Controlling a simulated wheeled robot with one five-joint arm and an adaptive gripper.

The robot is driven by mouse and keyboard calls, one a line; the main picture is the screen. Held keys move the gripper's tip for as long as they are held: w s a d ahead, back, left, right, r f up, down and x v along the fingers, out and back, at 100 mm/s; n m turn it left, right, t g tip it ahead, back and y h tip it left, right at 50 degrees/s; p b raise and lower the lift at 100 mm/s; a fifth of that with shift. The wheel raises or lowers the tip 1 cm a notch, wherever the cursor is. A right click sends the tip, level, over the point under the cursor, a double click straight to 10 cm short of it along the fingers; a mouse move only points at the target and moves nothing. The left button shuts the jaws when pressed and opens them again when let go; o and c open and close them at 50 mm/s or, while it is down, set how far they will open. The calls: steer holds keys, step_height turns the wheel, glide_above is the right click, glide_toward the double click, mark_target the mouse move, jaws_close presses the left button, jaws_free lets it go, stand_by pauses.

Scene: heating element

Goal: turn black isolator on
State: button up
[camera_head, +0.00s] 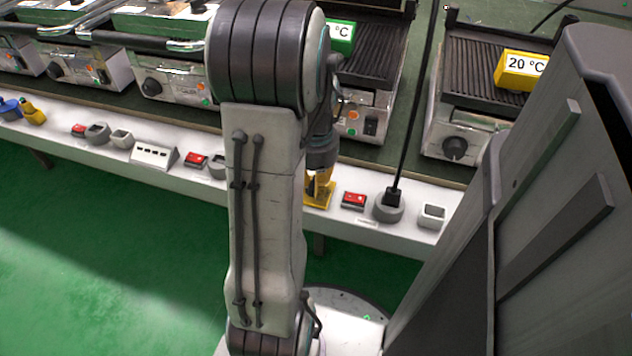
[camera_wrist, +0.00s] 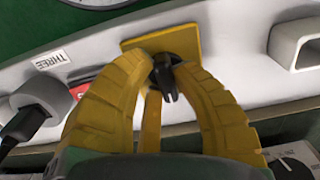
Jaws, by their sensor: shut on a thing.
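The black isolator is a dark rotary knob (camera_wrist: 165,80) on a yellow square plate (camera_wrist: 135,43) in the wrist view. My gripper (camera_wrist: 168,68) has yellow flexible fingers, which are shut around the knob from both sides. Part of the knob is hidden between the fingers. In the head view the yellow plate (camera_head: 317,203) lies on the white ledge, and my gripper (camera_head: 319,182) points down onto it. My arm and fingers hide the knob there, and I cannot read its switch position.
A red switch (camera_head: 354,200), a round grey socket with a black plug and cable (camera_head: 389,207), and a grey square holder (camera_head: 432,215) stand to the right on the ledge. Contact grills (camera_head: 452,140) line the bench behind. A yellow 20 °C block (camera_head: 515,69) sits on one.

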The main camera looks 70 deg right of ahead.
jaws_close()
steer(key=m+p, duration=0.1)
steer(key=m, duration=0.3)
steer(key=shift+w+a, duration=0.1)
steer(key=m+p, duration=0.1)
steer(key=m, duration=0.3)
steer(key=shift+w+m, duration=0.15)
steer(key=shift+m, duration=0.15)
steer(key=m+p, duration=0.1)
steer(key=m, duration=0.3)
steer(key=shift+w, duration=0.15)
steer(key=m, duration=0.5)
steer(key=shift+w+p, duration=0.1)
steer(key=shift+p, duration=0.2)
steer(key=shift+m, duration=0.3)
steer(key=o, duration=0.9)
jaws_free()
steer(key=shift+o, duration=0.2)
